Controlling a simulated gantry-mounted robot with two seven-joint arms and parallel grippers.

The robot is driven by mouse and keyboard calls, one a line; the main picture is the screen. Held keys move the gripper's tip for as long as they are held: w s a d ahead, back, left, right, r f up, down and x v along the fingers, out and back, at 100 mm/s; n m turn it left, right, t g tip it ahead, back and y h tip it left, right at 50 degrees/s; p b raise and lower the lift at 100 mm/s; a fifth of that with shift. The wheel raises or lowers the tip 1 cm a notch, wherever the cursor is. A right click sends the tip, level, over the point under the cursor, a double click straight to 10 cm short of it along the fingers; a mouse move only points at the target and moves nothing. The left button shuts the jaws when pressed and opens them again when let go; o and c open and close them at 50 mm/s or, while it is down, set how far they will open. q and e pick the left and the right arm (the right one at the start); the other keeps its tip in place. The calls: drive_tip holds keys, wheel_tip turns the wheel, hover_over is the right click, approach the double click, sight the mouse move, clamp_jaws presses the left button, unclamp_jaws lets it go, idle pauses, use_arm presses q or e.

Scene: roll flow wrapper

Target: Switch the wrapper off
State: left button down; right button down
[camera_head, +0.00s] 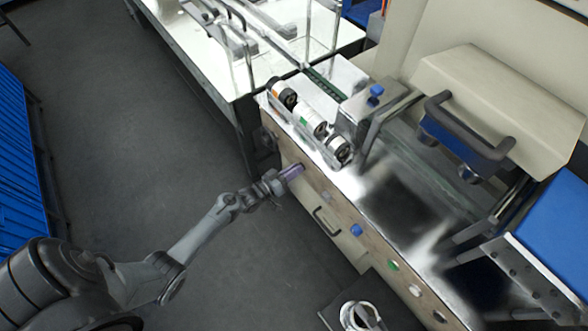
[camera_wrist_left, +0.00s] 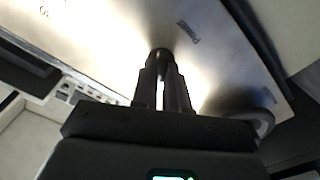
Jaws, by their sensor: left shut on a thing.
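The wrapper (camera_head: 345,215) is a long machine with a metal top and a front panel of knobs and buttons. My left gripper (camera_head: 292,173) is at the left end of this front panel. In the left wrist view my left gripper (camera_wrist_left: 162,75) is shut on a small dark round knob (camera_wrist_left: 160,54) that stands out from the panel. A label that seems to read "Power" (camera_wrist_left: 188,34) is printed near the knob. The knob's setting is hidden by the fingers. My right gripper is not in view.
A blue button (camera_head: 356,230), a green button (camera_head: 393,265) and a drawer-like handle (camera_head: 325,221) are to the right of the gripper. Film rolls (camera_head: 311,122) lie on the machine top. A white table (camera_head: 195,50) stands behind.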

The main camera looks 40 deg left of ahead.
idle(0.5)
use_arm(q)
drive_tip(key=c, duration=1.1)
unclamp_jaws()
drive_tip(key=shift+c, duration=0.2)
drive_tip(key=shift+s, duration=0.1)
drive_tip(key=p+v, duration=0.2)
drive_tip(key=v, duration=0.8)
drive_tip(key=shift+s, duration=0.35)
drive_tip(key=shift+a, duration=0.1)
